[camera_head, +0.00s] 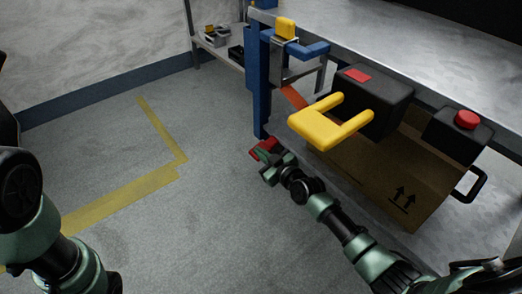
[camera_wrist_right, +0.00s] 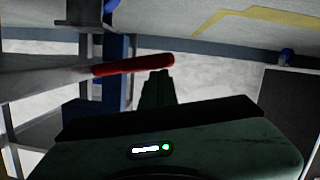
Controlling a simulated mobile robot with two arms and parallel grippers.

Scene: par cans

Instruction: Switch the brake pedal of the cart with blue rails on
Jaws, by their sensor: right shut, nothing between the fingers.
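The cart's blue rail (camera_head: 257,95) stands upright near the centre of the head view, beside a grey worktop. A red pedal (camera_head: 263,146) shows low by the foot of this rail. In the right wrist view the red pedal end (camera_wrist_right: 133,65) lies across the picture on a grey bar. My right gripper (camera_head: 267,160) is shut and empty, right beside the red pedal. Its closed fingers (camera_wrist_right: 157,86) point at the pedal's right end in the wrist view; I cannot tell if they touch. My left arm shows at left; its gripper is out of view.
A yellow handle (camera_head: 325,130) juts out above my right forearm. A black box with a red button (camera_head: 466,120) and a brown carton (camera_head: 410,180) stand to the right. Open grey floor (camera_head: 190,220) with yellow tape lies to the left.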

